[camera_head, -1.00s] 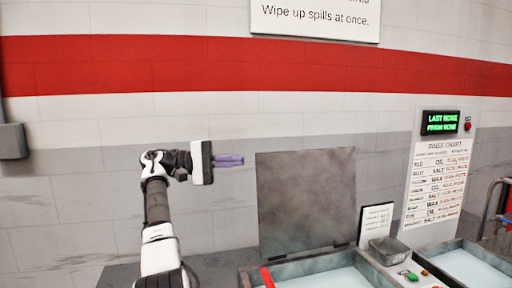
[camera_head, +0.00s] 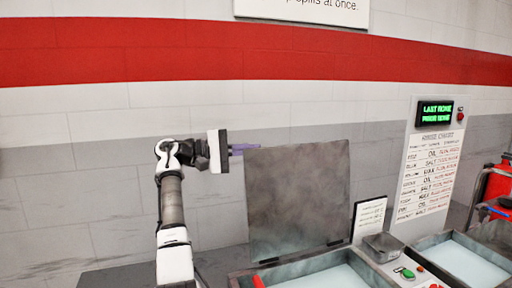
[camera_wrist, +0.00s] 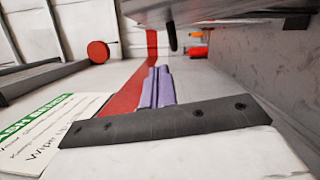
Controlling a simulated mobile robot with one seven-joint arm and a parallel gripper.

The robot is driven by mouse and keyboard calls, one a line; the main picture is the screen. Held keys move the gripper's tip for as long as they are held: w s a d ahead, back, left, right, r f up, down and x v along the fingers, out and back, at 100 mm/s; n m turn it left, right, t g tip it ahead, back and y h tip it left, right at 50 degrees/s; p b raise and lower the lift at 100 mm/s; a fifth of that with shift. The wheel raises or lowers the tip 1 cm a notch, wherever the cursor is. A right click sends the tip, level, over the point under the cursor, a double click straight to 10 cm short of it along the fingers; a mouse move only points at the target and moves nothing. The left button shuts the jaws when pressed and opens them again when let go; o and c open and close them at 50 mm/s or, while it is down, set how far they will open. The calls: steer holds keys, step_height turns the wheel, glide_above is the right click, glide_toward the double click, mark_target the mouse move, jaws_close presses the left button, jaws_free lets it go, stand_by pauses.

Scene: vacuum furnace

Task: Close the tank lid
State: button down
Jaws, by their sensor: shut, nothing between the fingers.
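The tank lid (camera_head: 298,200) is a dark grey square panel standing upright at the back edge of the left tank (camera_head: 240,281), so this tank is open and its pale contents show. My gripper (camera_head: 250,148) is at the lid's upper left corner. Its purple fingers point right, are shut together and empty, and their tips seem to pass behind the lid's edge. In the wrist view the shut fingers (camera_wrist: 156,88) point away along the wall. A grey panel across the top there (camera_wrist: 225,10) looks like the lid. Contact cannot be told.
A second open tank (camera_head: 458,262) stands at right, with a control panel with a green button (camera_head: 407,274) between the tanks. A small sign (camera_head: 369,220) and a wall chart (camera_head: 428,170) are beside the lid. The tiled wall (camera_head: 110,210) is close behind.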

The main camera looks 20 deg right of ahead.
mark_target(257, 150)
steer(key=shift+s+d+r+p, duration=0.1)
steer(key=shift+s+r+p, duration=0.1)
steer(key=shift+s, duration=0.85)
steer(key=shift+s+r+p, duration=0.2)
steer(key=shift+s, duration=0.8)
steer(key=shift+s, duration=0.1)
